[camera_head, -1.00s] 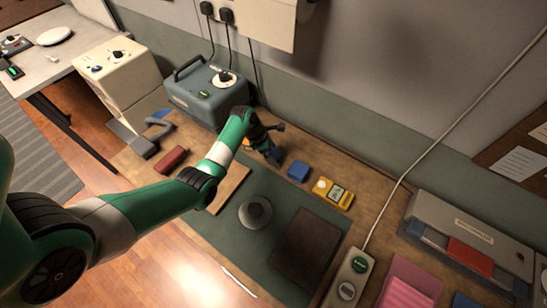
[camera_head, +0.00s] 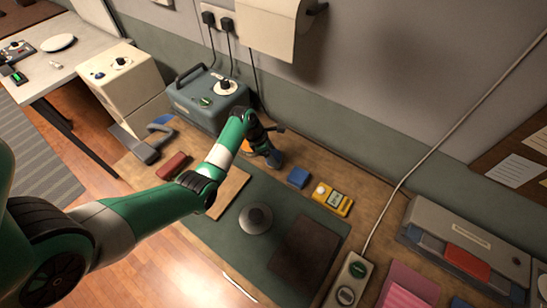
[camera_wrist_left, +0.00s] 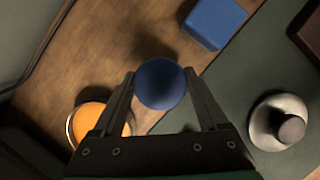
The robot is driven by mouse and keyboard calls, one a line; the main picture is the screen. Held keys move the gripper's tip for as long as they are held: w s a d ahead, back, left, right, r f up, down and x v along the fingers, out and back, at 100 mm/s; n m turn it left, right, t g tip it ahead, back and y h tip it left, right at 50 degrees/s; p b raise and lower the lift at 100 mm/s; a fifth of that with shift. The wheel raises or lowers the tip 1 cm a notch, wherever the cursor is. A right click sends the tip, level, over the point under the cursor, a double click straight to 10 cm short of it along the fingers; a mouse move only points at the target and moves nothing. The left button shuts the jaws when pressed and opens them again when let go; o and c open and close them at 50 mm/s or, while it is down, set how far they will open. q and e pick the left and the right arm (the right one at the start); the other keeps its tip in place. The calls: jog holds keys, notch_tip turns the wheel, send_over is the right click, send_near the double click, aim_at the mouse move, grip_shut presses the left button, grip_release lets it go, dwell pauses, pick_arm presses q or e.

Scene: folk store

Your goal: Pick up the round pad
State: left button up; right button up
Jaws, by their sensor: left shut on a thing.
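The round pad (camera_wrist_left: 160,84) is dark blue and shows in the left wrist view between the two fingertips. My left gripper (camera_wrist_left: 160,80) is shut on it, with one finger at each side. In the head view my left gripper (camera_head: 268,148) is over the back of the bench, and the pad is hard to make out there. An orange round thing in a pale rim (camera_wrist_left: 92,118) lies below and left of the pad in the wrist view; it also shows just under the gripper in the head view (camera_head: 275,159). My right gripper is not in view.
A blue block (camera_head: 298,177) and a yellow meter (camera_head: 332,198) lie right of the gripper. A grey disc with a knob (camera_head: 255,218) stands on the green mat (camera_head: 224,240). A blue-grey box with a dial (camera_head: 205,100) stands behind left. The wall is close behind.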

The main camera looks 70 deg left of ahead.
pick_arm(q)
jog(key=s+d+r+p, duration=0.7)
jog(key=s+d+r, duration=0.2)
jog(key=s+r, duration=0.1)
jog(key=shift+s+d, duration=0.2)
jog(key=shift+s, duration=0.05)
